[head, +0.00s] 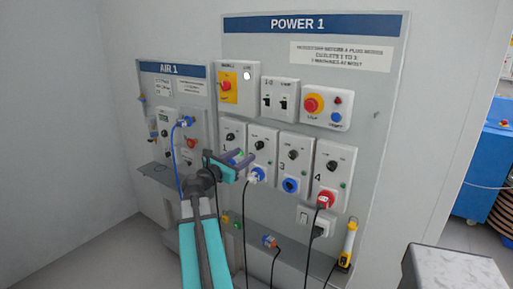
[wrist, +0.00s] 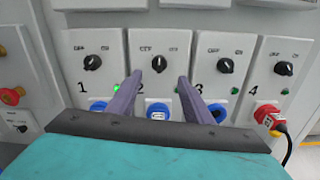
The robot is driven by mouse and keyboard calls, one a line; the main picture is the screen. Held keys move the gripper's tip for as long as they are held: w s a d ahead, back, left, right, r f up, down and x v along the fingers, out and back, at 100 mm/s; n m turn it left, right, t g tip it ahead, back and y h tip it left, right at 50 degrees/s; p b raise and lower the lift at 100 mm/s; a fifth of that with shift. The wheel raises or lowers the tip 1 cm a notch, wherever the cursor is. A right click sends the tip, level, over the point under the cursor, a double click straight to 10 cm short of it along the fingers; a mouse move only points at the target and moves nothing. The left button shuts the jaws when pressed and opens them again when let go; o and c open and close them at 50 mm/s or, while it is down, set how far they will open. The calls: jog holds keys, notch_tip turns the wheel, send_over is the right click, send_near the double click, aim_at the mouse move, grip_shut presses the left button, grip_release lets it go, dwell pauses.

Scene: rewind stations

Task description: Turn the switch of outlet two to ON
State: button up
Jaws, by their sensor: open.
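Outlet two is a white panel in the middle of the wrist view (wrist: 150,45), marked 2. Its switch is a black rotary knob (wrist: 159,63) between OFF at left and ON at right; its exact pointing is too small to tell. A blue socket with a whitish plug (wrist: 157,111) sits below it. My gripper (wrist: 160,78) is open and empty. Its two fingers are spread on either side, with the tips just below the knob in the picture; I cannot tell how far they stand from the panel. In the head view my gripper (head: 248,158) partly covers outlets one and two.
Outlet one (wrist: 91,62) has a lit green lamp. Outlet three (wrist: 226,65) stands at right, and outlet four (wrist: 283,68) has a red plug with a black cable. Cables hang below the POWER 1 board (head: 365,90). A grey shelf (head: 300,250) juts out beneath.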

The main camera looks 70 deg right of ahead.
aim_at(257, 148)
jog(key=shift+p+x, duration=0.7)
jog(key=shift+x, duration=3.9)
jog(key=c, duration=1)
jog(key=shift+s+d, duration=0.1)
jog(key=shift+d, duration=0.35)
jog(key=shift+c, duration=0.3)
jog(key=shift+a, duration=0.3)
jog(key=shift+a+f, duration=0.1)
jog(key=shift+f, duration=0.1)
